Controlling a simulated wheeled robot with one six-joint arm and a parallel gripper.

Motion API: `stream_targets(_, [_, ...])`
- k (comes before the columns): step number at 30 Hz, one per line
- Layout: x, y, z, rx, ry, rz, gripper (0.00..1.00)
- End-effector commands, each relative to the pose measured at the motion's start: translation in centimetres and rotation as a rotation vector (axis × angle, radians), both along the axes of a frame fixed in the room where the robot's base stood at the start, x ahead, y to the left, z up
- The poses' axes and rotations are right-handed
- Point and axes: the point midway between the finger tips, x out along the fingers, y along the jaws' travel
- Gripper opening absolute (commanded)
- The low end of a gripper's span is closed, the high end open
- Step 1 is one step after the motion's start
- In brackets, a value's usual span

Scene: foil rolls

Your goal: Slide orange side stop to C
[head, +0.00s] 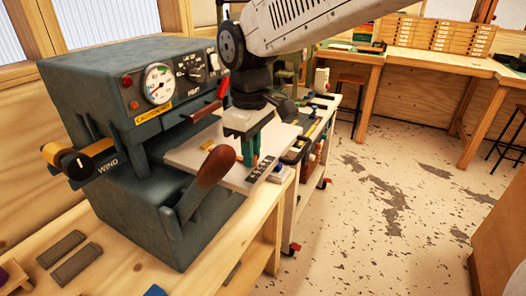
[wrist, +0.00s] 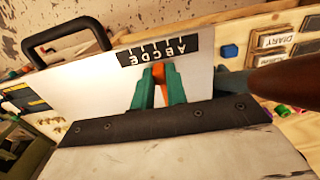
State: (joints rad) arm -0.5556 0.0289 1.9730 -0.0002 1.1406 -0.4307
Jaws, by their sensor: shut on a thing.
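The orange side stop (wrist: 161,82) stands on the pale plate (wrist: 90,90) of the machine. My gripper (wrist: 158,74) has green fingers on both sides of the stop and is shut on it. The dark strip lettered A to E (wrist: 165,49) lies just beyond the fingertips, upside down in the wrist view. The stop is near the strip's middle, around C; exact alignment cannot be told.
A brown-handled lever (head: 212,170) rises close in front of the plate, and a red handle (head: 222,88) is close to my wrist. Two grey bars (head: 70,255) lie on the bench.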

Motion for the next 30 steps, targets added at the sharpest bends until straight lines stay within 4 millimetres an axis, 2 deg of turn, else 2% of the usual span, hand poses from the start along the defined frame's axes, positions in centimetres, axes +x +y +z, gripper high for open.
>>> stream_targets(7, [0.0,0.2,0.0,0.0,-0.001,0.003,0.0])
stream_targets(8, [0.0,0.2,0.0,0.0,-0.001,0.003,0.2])
stream_targets(9, [0.0,0.2,0.0,0.0,-0.001,0.003,0.31])
stream_targets(10, [0.0,0.2,0.0,0.0,-0.001,0.003,0.36])
stream_targets(20, [0.0,0.1,0.4,0.001,-0.002,0.002,0.36])
stream_targets(30, [0.0,0.2,5.7,0.002,-0.004,0.002,0.36])
